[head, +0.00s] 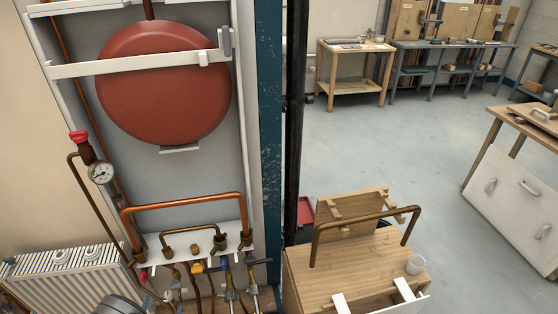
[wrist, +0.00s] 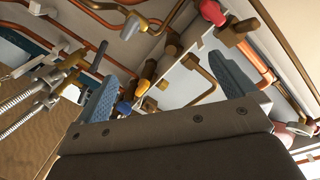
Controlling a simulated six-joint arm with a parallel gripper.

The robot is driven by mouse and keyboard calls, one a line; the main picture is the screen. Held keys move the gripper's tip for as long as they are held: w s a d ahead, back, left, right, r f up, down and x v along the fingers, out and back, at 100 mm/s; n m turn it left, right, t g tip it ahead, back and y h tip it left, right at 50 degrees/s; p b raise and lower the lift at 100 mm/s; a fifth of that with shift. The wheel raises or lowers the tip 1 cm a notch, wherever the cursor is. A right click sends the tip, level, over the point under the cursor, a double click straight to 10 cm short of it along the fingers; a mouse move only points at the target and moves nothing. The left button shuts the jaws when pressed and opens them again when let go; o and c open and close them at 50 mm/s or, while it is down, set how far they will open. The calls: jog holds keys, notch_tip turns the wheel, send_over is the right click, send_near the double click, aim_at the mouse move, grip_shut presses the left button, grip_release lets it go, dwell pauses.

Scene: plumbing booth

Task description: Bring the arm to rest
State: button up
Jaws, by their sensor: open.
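My gripper (wrist: 163,82) shows in the wrist view as two blue-grey fingers spread wide apart. Nothing is held between them. Behind the gap are brass fittings, a blue cap, a yellow cap and the white manifold plate (wrist: 180,78). In the head view a dark rounded part, probably of my arm, shows at the bottom left edge; the fingers cannot be made out there.
A red round vessel (head: 165,85) hangs above copper pipework (head: 185,203), with a pressure gauge (head: 101,173) at left. A radiator (head: 75,275) stands lower left. Open floor lies beyond.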

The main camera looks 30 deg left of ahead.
jog(key=s+a+r+m+y, duration=0.1)
jog(key=s+a+r, duration=0.1)
jog(key=a, duration=0.6)
jog(key=shift+s+y, duration=0.4)
jog(key=shift+s, duration=0.45)
